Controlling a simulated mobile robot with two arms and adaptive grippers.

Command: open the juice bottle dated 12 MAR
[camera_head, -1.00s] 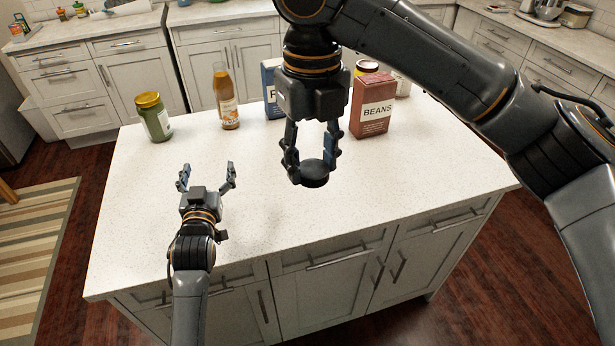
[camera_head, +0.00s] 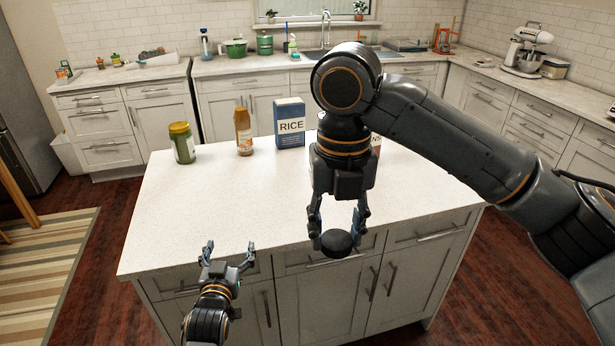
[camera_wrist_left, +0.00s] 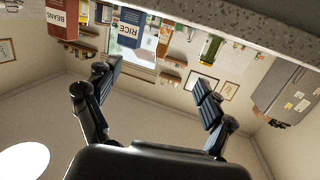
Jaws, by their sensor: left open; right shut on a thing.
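The juice bottle (camera_head: 243,131), slim with orange contents and a pale label, stands upright at the back of the island; its date is too small to read. It also shows in the left wrist view (camera_wrist_left: 165,38). My right gripper (camera_head: 338,228) points down, shut on a black round disc (camera_head: 337,243), over the island's front edge and well apart from the bottle. My left gripper (camera_head: 228,252) is open and empty near the front left edge, far in front of the bottle. In the left wrist view its two fingers (camera_wrist_left: 155,95) are spread with nothing between them.
On the island (camera_head: 205,215) stand a green jar with a yellow lid (camera_head: 182,143) left of the bottle and a blue rice box (camera_head: 290,123) right of it. A red beans box (camera_head: 376,145) is mostly hidden behind my right arm. The island's middle is clear.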

